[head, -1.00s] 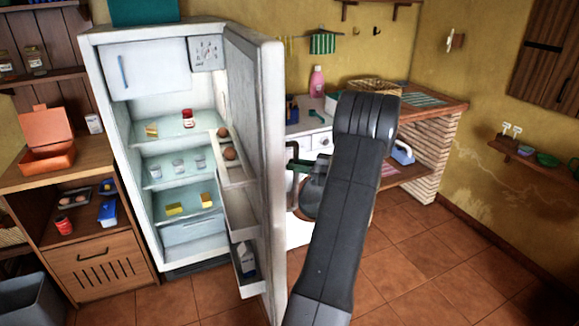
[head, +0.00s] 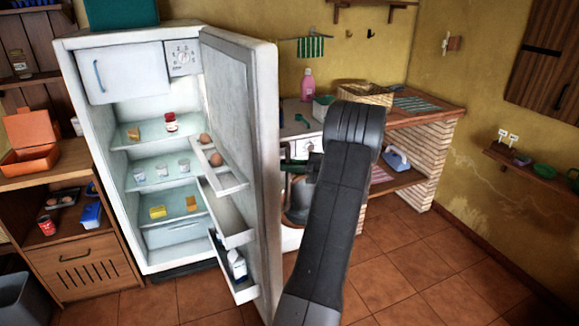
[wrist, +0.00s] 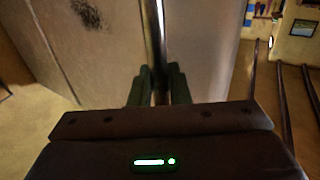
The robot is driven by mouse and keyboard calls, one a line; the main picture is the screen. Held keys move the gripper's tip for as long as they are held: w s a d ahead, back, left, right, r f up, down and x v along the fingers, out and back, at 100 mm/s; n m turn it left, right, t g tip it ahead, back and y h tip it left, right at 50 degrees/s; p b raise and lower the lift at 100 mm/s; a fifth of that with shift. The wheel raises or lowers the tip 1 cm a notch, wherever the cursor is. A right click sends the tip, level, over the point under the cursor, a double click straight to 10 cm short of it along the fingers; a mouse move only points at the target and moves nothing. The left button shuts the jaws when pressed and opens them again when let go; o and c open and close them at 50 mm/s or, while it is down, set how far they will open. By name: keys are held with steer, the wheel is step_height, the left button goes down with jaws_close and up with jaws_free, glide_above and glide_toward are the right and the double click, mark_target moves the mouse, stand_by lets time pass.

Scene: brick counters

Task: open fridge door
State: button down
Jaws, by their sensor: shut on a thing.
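The white fridge (head: 103,130) stands at the left in the head view, its inside in plain sight. Its door (head: 265,150) is swung wide open to the right, with shelves of eggs and a carton on its inner side. In the wrist view my gripper (wrist: 158,88) is shut on the metal bar of the door handle (wrist: 154,40), with a green finger on each side. The door's outer face (wrist: 110,50) fills much of that view. In the head view my arm hides part of the handle side, and my fingertips are hard to make out there.
A wooden cabinet (head: 85,275) stands left of the fridge, with a grey bin (head: 15,300) before it. Behind my arm is a brick counter (head: 425,165) with a basket (head: 365,95). The tiled floor (head: 440,270) at the right is clear.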

steer(key=shift+a+r, duration=0.1)
steer(key=shift+r, duration=0.1)
steer(key=c, duration=1.7)
jaws_free()
steer(key=shift+o, duration=1.2)
steer(key=shift+w+a+f, duration=0.1)
steer(key=shift+w+a, duration=0.05)
steer(key=shift+a, duration=0.1)
steer(key=shift+d, duration=0.1)
steer(key=s+d+b, duration=0.2)
steer(key=d, duration=1.1)
steer(key=shift+s+d, duration=0.3)
steer(key=shift+d, duration=0.05)
